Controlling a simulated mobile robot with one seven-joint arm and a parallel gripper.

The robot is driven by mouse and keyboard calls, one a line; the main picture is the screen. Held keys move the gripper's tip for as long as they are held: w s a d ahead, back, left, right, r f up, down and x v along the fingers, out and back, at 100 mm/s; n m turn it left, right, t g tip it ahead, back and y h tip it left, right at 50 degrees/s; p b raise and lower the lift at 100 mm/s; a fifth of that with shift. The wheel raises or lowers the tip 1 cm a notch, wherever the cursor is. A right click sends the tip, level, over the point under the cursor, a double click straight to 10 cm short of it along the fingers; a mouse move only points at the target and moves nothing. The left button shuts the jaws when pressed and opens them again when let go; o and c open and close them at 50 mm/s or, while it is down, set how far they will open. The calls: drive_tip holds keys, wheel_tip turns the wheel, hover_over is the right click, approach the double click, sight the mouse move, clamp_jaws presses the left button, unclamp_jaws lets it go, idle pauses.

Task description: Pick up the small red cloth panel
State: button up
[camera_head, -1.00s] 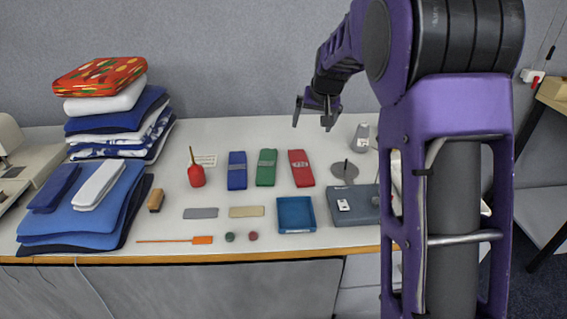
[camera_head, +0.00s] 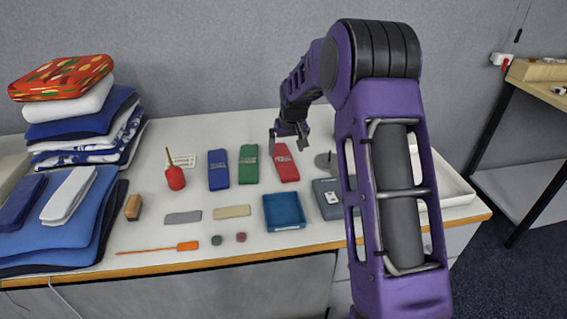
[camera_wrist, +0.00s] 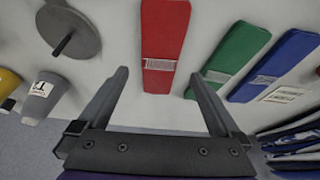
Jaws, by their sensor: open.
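The small red cloth panel (camera_head: 286,163) lies flat on the white table, right of a green panel (camera_head: 248,164) and a blue panel (camera_head: 218,170). It carries a pale label band. In the wrist view the red panel (camera_wrist: 164,45) lies ahead of my gripper, its near end between the lines of the two fingers. My gripper (camera_head: 286,147) is open and empty, above the table near the far end of the red panel. The wrist view shows the open fingers (camera_wrist: 158,90) wide apart, with bare table between them.
A grey disc with a spindle (camera_wrist: 68,35) and a grey cone (camera_wrist: 42,98) stand beside the red panel. A blue tray (camera_head: 284,212) and a grey box (camera_head: 328,198) lie nearer the front. Folded cloth stacks (camera_head: 60,215) fill the left.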

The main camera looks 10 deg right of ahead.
sight(284, 159)
drive_tip(key=shift+w+b+x, duration=0.15)
drive_tip(key=shift+b+x, duration=0.05)
drive_tip(key=shift+x, duration=1.35)
drive_tip(key=shift+w+b+x, duration=0.1)
drive_tip(key=shift+b+x, duration=0.05)
drive_tip(key=shift+x, duration=1.45)
drive_tip(key=shift+r, duration=0.1)
drive_tip(key=c, duration=1.2)
